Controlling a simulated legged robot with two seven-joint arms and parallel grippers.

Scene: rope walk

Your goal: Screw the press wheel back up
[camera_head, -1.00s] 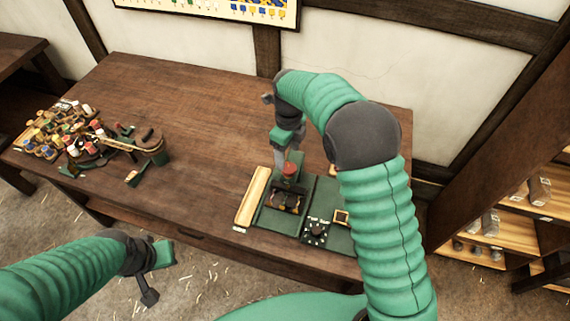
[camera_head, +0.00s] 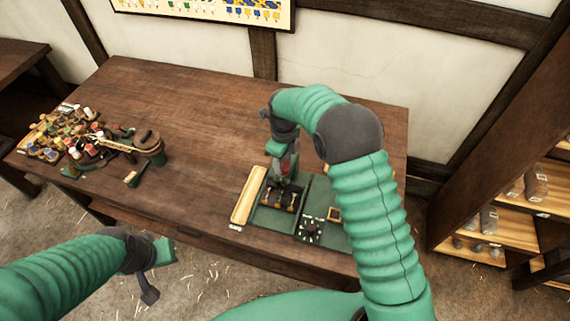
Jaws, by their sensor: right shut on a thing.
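The press (camera_head: 281,197) stands on a green mat (camera_head: 268,219) at the front right of the table, with its red wheel (camera_head: 284,168) on top. My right gripper (camera_head: 284,165) comes down from above and is shut on the wheel, covering most of it. My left gripper (camera_head: 155,271) hangs in front of the table at the lower left, away from the press. Its two fingers are spread apart with nothing between them.
A pale wooden strip (camera_head: 248,195) lies left of the press. A cluttered heap (camera_head: 75,135) and a round container (camera_head: 149,146) are at the left. The table's middle is clear.

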